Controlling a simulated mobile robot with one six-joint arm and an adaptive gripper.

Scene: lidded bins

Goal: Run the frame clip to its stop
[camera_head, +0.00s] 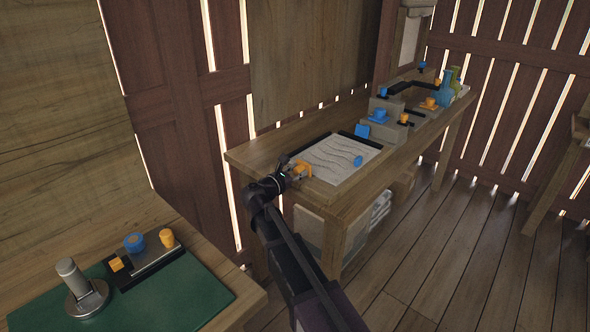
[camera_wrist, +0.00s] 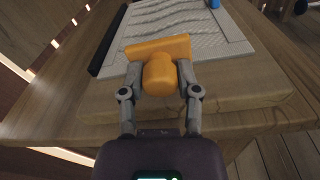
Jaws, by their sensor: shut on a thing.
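The orange frame clip (camera_head: 304,168) has a flat bar and a rounded knob. It sits at the near left corner of a pale, wavy-patterned panel (camera_head: 335,158) on the long wooden bench. In the wrist view the clip (camera_wrist: 160,73) lies across the panel's near edge (camera_wrist: 230,47). My gripper (camera_wrist: 160,82) is shut on the clip's knob, one finger on each side. In the head view my gripper (camera_head: 296,171) reaches the clip from the left. No separate stop can be made out in either view.
A dark strip (camera_wrist: 108,42) runs along the panel's left side. Grey blocks (camera_head: 385,106) with blue and orange parts stand farther along. A green mat (camera_head: 190,290) lies on the nearer table.

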